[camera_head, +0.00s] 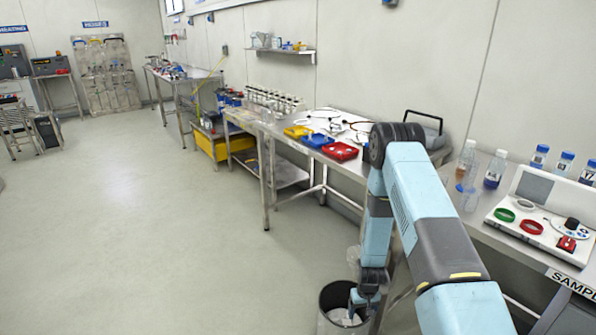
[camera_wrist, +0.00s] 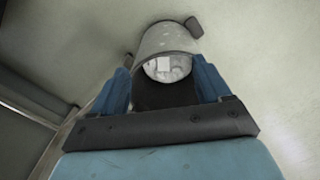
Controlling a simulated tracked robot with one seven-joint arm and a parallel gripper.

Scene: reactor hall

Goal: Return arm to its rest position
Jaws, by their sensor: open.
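My arm reaches from the lower right of the head view over the bench edge and bends down. My gripper (camera_head: 364,302) hangs low over a dark round bin (camera_head: 328,298) on the floor. In the wrist view my gripper (camera_wrist: 166,84) shows two blue fingers spread apart with nothing held between them. The bin shows ahead of the fingers in the wrist view (camera_wrist: 165,38), with whitish contents (camera_wrist: 168,69) inside. Part of the bin is hidden behind my arm in the head view.
A steel bench (camera_head: 458,190) runs along the right wall. Bottles (camera_head: 467,160) and a white sample panel (camera_head: 540,222) stand close right of my arm. Red (camera_head: 340,151) and blue (camera_head: 317,140) trays lie beyond it. The floor (camera_head: 150,230) at left is clear.

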